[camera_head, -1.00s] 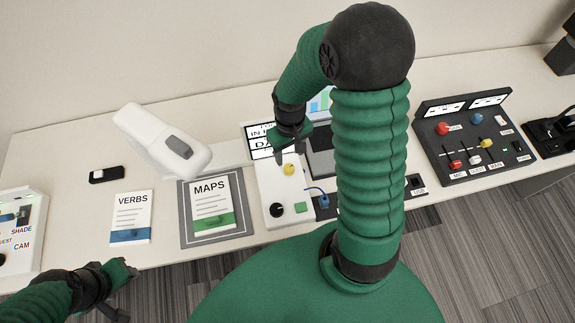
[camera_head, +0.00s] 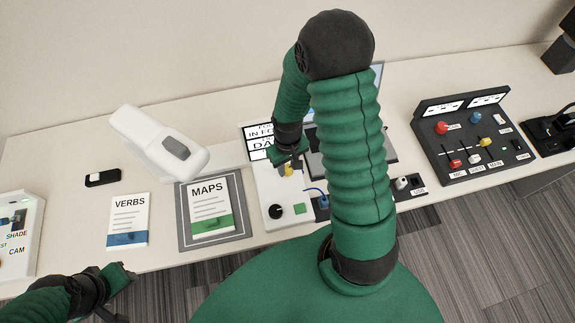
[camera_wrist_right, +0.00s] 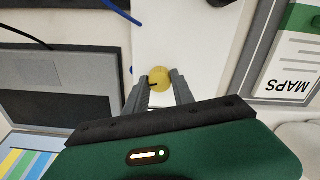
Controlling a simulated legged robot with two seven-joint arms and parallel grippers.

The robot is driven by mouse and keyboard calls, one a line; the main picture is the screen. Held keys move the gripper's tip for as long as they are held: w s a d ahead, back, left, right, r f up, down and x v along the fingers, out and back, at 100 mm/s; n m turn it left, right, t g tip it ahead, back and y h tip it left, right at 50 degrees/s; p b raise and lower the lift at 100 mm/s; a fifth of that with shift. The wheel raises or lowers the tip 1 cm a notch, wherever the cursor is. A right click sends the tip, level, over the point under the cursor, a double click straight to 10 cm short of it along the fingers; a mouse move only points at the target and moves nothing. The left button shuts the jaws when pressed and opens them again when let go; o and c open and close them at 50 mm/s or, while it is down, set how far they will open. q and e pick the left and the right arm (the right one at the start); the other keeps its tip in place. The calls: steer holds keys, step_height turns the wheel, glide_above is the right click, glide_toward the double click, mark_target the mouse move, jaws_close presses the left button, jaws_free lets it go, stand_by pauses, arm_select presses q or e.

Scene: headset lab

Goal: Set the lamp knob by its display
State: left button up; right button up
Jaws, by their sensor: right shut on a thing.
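A white control panel (camera_head: 270,184) stands near the middle of the table, with a display (camera_head: 262,142) at its back whose text is partly covered by my right gripper. A yellow knob (camera_head: 289,170) is on this panel; it also shows in the right wrist view (camera_wrist_right: 160,79) with a dark pointer mark. My right gripper (camera_head: 290,162) is shut on the yellow knob, its two fingers on either side of it. A black knob (camera_head: 275,211) and a green button (camera_head: 299,208) are nearer the front. My left gripper (camera_head: 128,279) is by the table's front edge, away from the panel.
A MAPS booklet (camera_head: 211,208) and a VERBS booklet (camera_head: 128,220) lie left of the panel. A white document-camera-like device (camera_head: 160,145) stands behind them. A laptop (camera_head: 377,77) is partly hidden behind my right arm. A dark slider console (camera_head: 470,150) stands at right.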

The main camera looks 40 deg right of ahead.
jaws_close()
steer(key=shift+r+m, duration=0.1)
steer(key=shift+m, duration=0.2)
steer(key=shift+m+p, duration=0.45)
steer(key=shift+m, duration=0.15)
steer(key=shift+m+p, duration=0.95)
steer(key=shift+m, duration=1.45)
steer(key=o, duration=0.9)
jaws_free()
steer(key=shift+o, duration=0.2)
